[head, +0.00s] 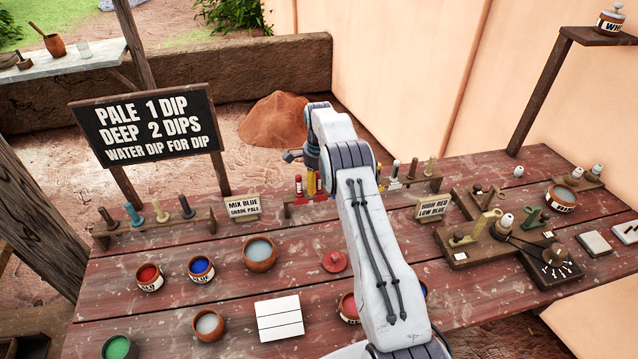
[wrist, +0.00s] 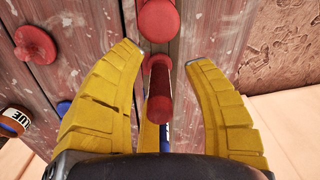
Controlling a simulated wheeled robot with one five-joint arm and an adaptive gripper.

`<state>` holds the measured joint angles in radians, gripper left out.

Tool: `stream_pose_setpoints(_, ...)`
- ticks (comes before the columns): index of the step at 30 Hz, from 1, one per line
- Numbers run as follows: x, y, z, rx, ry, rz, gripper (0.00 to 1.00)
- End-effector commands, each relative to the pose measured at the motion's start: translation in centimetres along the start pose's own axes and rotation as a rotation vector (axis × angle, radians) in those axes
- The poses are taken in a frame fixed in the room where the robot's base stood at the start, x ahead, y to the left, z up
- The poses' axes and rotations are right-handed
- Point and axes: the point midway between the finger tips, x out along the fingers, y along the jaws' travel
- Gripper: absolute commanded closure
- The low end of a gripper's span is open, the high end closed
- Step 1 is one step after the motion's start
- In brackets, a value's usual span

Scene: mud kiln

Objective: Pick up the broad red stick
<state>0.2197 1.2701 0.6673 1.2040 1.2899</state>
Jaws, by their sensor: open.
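My gripper (head: 311,186) is over the rack at the back middle of the table in the head view, pointing down. A red stick (wrist: 159,98) shows between the fingers, touching neither as far as I can see. A second red stick (wrist: 157,18), thicker-looking, shows beyond the fingertips at the top edge. In the head view one red stick (head: 299,184) stands left of the fingers. My gripper partly hides the rack there.
A red knobbed lid (head: 335,261) lies on the table in front of the rack. Sign cards (head: 243,208) and (head: 433,208) stand at both sides. More sticks stand right of my arm on the rack (head: 425,184). Paint pots (head: 261,253) stand at the left.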

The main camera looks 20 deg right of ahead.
Motion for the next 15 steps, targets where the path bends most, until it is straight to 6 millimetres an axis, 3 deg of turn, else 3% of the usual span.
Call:
stream_pose_setpoints(9, 0.20, 0.00, 0.00, 0.000, 0.000, 0.000, 0.54)
stream_pose_setpoints(15, 0.19, 0.01, -0.01, 0.000, 0.000, 0.000, 0.72)
